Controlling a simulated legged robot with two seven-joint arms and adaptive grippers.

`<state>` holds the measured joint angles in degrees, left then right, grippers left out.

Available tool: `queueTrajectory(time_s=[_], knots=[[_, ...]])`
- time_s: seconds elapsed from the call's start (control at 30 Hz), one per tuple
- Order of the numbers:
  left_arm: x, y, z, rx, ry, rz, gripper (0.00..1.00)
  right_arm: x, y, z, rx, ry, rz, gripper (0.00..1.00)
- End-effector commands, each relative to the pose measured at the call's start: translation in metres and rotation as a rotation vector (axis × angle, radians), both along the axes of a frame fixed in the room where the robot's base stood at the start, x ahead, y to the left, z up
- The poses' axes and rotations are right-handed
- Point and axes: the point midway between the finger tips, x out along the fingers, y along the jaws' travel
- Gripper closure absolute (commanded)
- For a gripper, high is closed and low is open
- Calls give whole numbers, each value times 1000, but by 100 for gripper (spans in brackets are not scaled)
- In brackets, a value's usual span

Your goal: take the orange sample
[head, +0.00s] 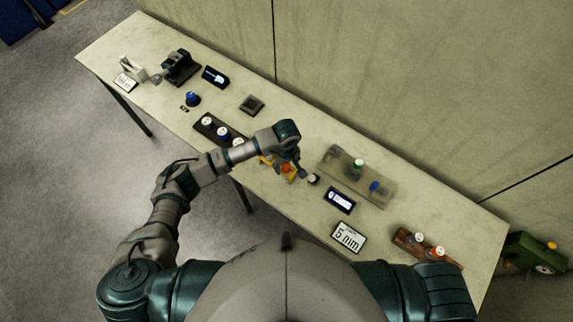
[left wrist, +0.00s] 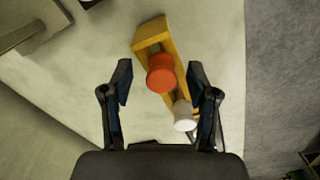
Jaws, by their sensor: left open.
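The orange sample, with a round orange-red cap (left wrist: 160,73), stands in a yellow rack (left wrist: 153,36) beside a white-capped sample (left wrist: 183,116). In the left wrist view the orange cap lies between and slightly beyond my open fingers, with a gap on both sides. My left gripper (left wrist: 162,86) is open and empty, pointing down over the rack. In the head view my left gripper (head: 301,172) hangs over the table and partly hides the orange sample (head: 288,168). My right gripper is not in view.
A tray (head: 333,160) with green and blue pieces lies to the right. A "5 mm" sign (head: 348,237) and a brown rack (head: 403,238) are nearer the right end. A wall borders the table (head: 140,42).

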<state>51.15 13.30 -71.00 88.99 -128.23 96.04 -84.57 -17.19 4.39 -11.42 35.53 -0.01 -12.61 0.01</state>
Motion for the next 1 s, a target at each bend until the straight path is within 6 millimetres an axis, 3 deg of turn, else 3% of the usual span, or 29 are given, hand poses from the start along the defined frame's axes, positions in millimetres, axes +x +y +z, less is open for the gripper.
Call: queueTrajectory(time_s=[0.3, 0.53, 0.83, 1.0], knots=[[0, 0, -8, 0, -1, -1, 40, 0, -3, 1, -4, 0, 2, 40], [0, 0, -8, -1, 0, -1, 97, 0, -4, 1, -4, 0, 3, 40], [0, 0, -7, -1, 0, -1, 97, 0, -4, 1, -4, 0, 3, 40], [1, -1, 13, -2, -5, -2, 97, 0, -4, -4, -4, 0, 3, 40]])
